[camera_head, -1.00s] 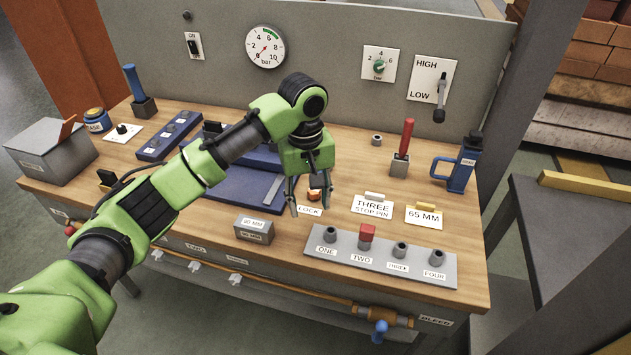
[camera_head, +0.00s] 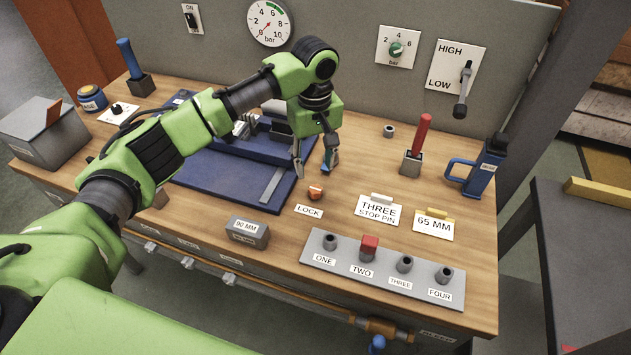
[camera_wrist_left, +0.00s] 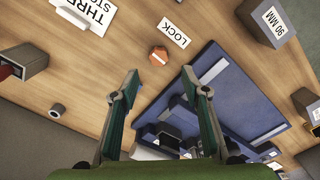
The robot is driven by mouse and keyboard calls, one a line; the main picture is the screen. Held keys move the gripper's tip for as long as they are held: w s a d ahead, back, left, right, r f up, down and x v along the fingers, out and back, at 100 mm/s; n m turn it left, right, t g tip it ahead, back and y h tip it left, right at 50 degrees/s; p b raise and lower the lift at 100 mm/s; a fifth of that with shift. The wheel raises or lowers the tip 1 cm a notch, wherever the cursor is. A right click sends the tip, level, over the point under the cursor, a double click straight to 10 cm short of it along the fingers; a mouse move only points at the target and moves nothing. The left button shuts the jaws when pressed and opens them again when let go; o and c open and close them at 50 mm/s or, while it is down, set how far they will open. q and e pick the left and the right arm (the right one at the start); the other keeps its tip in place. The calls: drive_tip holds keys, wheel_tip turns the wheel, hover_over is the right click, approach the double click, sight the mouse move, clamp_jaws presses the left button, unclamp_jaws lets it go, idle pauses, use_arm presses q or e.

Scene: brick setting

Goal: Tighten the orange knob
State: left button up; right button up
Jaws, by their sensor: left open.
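The orange knob (camera_head: 315,193) is on the wooden bench top, just behind the LOCK label (camera_head: 309,211) and beside the blue fixture's right end. The knob also shows in the left wrist view (camera_wrist_left: 158,56), beyond the fingertips and roughly between their lines, with nothing touching it. My left gripper (camera_head: 314,172) is open and empty above the bench, behind the knob in the head view. Its two fingers are spread wide in the left wrist view (camera_wrist_left: 160,75). My right gripper is in neither view.
The blue fixture (camera_head: 215,178) lies left of the knob. A grey 90 MM block (camera_head: 247,233) and a grey strip of numbered posts (camera_head: 340,262) stand in front. THREE STOP PIN (camera_head: 378,210) and 65 MM (camera_head: 433,225) cards lie to the right, with bare wood between.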

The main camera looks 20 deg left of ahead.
use_arm(q)
hover_over(315, 189)
wheel_tip(315, 189, down, 4)
drive_tip(key=shift+f, duration=0.1)
wheel_tip(315, 189, down, 3)
drive_tip(key=shift+w+r+p, duration=0.1)
drive_tip(key=shift+r+p, duration=0.05)
drive_tip(key=shift+p, duration=0.25)
drive_tip(key=shift+f, duration=0.85)
drive_tip(key=c, duration=1.1)
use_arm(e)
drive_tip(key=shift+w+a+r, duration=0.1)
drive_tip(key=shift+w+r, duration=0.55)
